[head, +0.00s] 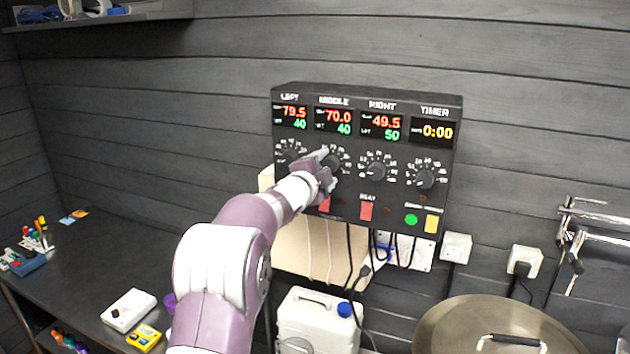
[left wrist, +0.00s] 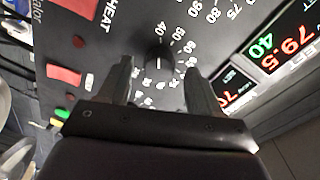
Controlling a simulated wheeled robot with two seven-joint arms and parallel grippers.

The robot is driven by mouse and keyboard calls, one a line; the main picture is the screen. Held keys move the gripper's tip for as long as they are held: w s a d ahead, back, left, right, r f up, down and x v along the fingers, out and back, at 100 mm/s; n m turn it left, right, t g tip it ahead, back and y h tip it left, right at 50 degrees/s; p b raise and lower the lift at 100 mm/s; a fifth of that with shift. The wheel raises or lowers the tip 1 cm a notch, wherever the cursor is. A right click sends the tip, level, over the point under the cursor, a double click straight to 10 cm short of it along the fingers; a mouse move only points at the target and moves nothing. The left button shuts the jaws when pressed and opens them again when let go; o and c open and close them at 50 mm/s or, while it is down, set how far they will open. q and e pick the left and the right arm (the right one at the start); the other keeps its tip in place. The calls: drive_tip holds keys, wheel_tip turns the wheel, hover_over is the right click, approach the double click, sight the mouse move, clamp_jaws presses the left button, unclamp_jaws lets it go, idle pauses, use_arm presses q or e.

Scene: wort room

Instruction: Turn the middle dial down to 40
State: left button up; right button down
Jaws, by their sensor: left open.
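The black control panel (head: 367,150) on the wall has LEFT, MIDDLE, RIGHT and TIMER displays. The middle display (head: 333,121) reads 70.0 in red and a set value of 40 in green. The middle dial (head: 333,161) is below it, partly hidden by my left gripper (head: 326,171). In the left wrist view, the dial (left wrist: 159,54) shows a white pointer mark, with my left gripper (left wrist: 158,70) open and one finger on either side. I cannot tell whether the fingers touch it. My right gripper is not in view.
The left dial (head: 290,155), right dial (head: 377,171) and timer dial (head: 425,179) flank the middle one. A red heat switch (head: 366,211), green button (head: 411,219) and yellow button (head: 432,223) sit below. A large lidded pot (head: 455,325) stands at lower right.

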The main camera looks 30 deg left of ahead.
use_arm(q)
drive_tip(key=s+b, duration=0.4)
drive_tip(key=s, duration=0.7)
drive_tip(key=shift+s+d+r, duration=0.15)
drive_tip(key=shift+s+r, duration=0.05)
drive_tip(key=shift+r, duration=0.05)
drive_tip(key=s+a+f+n+g+y, duration=0.3)
drive_tip(key=a+f+n+g, duration=0.1)
drive_tip(key=f+n, duration=0.4)
drive_tip(key=s+d+f+n+g+b, duration=0.1)
drive_tip(key=s+d+f+n+g, duration=0.2)
drive_tip(key=f, duration=0.5)
drive_tip(key=s+d+f+n+g+b, duration=0.1)
drive_tip(key=s+f+g+b, duration=0.1)
drive_tip(key=s+f, duration=0.45)
drive_tip(key=s+d+f+n+g+h+b, duration=0.1)
drive_tip(key=s+d+f+g+h+b, duration=0.2)
drive_tip(key=s+d+f+g, duration=0.4)
drive_tip(key=s+d+f+b, duration=0.1)
drive_tip(key=s+d+f, duration=0.7)
drive_tip(key=f, duration=0.2)
drive_tip(key=shift+s+d+f+n+h+b, duration=0.25)
drive_tip(key=shift+s+n+h+b, duration=0.05)
drive_tip(key=shift+b, duration=0.1)
